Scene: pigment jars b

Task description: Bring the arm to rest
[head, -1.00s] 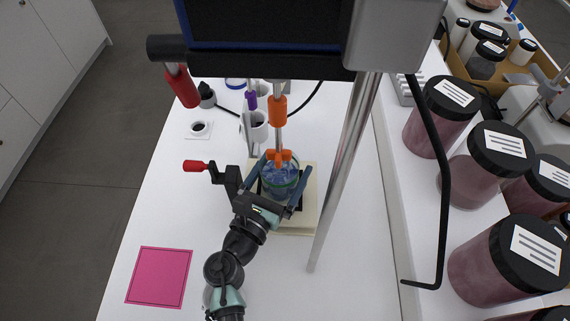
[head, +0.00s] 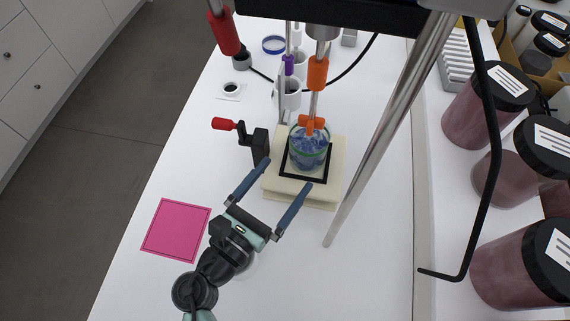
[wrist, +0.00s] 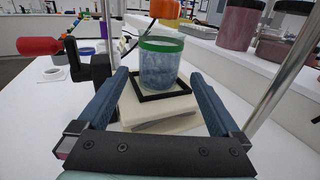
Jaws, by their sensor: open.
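My gripper (head: 277,184) is open and empty, with its two blue fingers spread wide. It is in front of a glass jar of blue contents (head: 309,152) with a green band, apart from it. The jar stands upright inside a black square frame on a cream block (head: 300,191). In the wrist view the jar (wrist: 160,68) shows beyond and between the fingertips (wrist: 158,80). An orange-collared stirrer shaft (head: 317,75) comes down from above to the jar.
A black clamp with a red knob (head: 224,124) stands left of the block. A slanted metal rod (head: 380,135) stands to the right. A pink square (head: 176,229) lies at the left. Large dark-lidded jars (head: 483,105) line the right shelf. The front of the table is clear.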

